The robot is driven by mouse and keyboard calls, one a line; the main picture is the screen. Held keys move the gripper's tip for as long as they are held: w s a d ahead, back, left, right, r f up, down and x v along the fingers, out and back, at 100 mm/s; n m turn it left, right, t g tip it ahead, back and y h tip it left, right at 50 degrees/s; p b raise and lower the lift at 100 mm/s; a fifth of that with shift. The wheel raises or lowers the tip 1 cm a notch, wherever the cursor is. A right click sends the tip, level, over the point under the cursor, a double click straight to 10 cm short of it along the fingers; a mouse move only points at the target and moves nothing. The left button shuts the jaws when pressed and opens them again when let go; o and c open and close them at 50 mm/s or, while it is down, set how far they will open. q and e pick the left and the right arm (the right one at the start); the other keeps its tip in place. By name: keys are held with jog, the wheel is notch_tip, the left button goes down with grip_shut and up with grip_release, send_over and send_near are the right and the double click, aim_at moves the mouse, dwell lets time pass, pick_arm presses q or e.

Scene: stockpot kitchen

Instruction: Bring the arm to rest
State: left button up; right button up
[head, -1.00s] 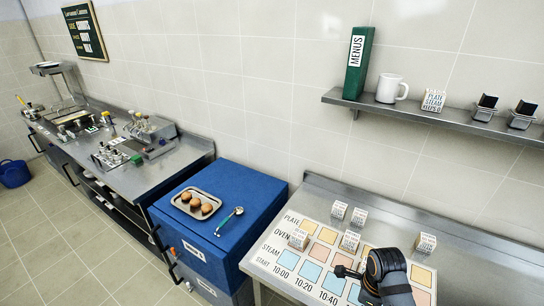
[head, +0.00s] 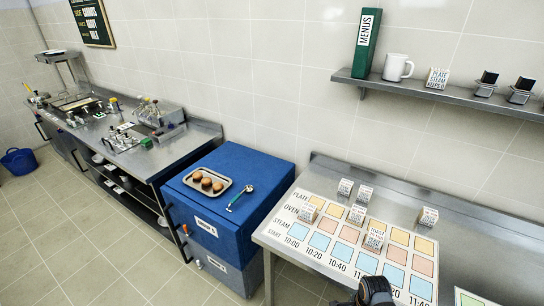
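My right arm's dark end (head: 375,291) shows at the bottom edge of the head view, in front of the steel table. The frame cuts it off, and its fingertips are not visible, so I cannot tell open from shut. My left gripper is not in view. The printed schedule board (head: 322,240) lies on the table. One small lettered block (head: 374,240) stands in the oven row near the 11:00 column, clear of my arm. Another block (head: 307,212) is at the oven row's left end, and one (head: 356,214) is on the plate row.
Blocks (head: 344,188), (head: 364,193) and (head: 429,217) stand on steel behind the board. A blue cabinet (head: 262,165) holds a tray (head: 186,180) of brown round items and a spoon (head: 240,198). A wall shelf (head: 440,95) carries a menu binder (head: 368,42) and mug (head: 397,67).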

jog(key=s+d+f+n+b, duration=0.1)
jog(key=s+f+n+b, duration=0.2)
jog(key=f, duration=0.5)
jog(key=s+f+n, duration=0.3)
jog(key=s+f, duration=0.2)
jog(key=f, duration=0.3)
jog(key=s+d+f+n+b, duration=0.1)
jog(key=s+f+n+b, duration=0.1)
jog(key=s+f+n, duration=0.45)
pick_arm(q)
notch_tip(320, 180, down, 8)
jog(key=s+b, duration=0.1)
jog(key=b, duration=0.1)
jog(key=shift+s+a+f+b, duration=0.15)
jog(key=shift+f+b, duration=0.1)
jog(key=shift+b, duration=0.15)
pick_arm(e)
jog(key=s+f+n, duration=0.6)
jog(key=s+f, duration=0.5)
jog(key=s, duration=0.3)
jog(key=shift+s+a+f+t+h, duration=0.2)
jog(key=shift+s+t+h, duration=0.1)
jog(key=shift+t, duration=0.1)
